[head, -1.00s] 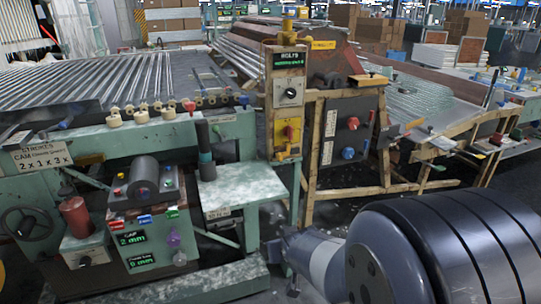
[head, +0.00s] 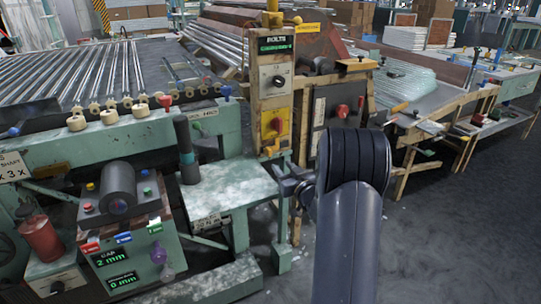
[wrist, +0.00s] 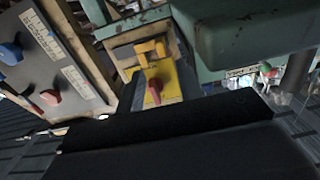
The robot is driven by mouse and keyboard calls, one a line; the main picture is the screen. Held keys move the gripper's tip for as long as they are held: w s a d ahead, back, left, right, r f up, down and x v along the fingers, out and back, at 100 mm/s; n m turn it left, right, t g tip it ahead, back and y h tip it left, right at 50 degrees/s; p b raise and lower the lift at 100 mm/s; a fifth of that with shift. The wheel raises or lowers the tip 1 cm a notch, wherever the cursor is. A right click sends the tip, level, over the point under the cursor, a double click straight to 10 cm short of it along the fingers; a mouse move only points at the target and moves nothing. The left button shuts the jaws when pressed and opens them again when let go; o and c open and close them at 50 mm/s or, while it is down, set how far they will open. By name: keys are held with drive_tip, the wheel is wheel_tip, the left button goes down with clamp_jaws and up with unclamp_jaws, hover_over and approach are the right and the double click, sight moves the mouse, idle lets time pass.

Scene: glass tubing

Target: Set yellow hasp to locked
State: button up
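The yellow hasp (head: 268,151) is at the lower edge of a yellow plate (head: 267,123) with a red rotary handle (head: 277,125), on the front of the upright post. In the wrist view the hasp (wrist: 151,48) shows as a yellow-orange piece above the plate (wrist: 171,80) and its red handle (wrist: 154,92). Whether the hasp is locked I cannot tell. My gripper (head: 283,180) is below and slightly right of the hasp, apart from it. Its fingers are small and dark here, so their opening is unclear. A broad dark shape covers the lower wrist view.
A pale green bench top (head: 228,187) stands left of my gripper. A dark panel with red and blue knobs (wrist: 52,97) is beside the post. The BOLTS display (head: 275,46) tops the post. Open floor (head: 430,235) lies to the right.

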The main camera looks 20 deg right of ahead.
sight(271, 154)
drive_tip(key=w+b, duration=0.1)
drive_tip(key=w, duration=0.8)
drive_tip(key=shift+w+a, duration=0.15)
drive_tip(key=shift+a, duration=0.05)
drive_tip(key=shift+c, duration=0.3)
clamp_jaws()
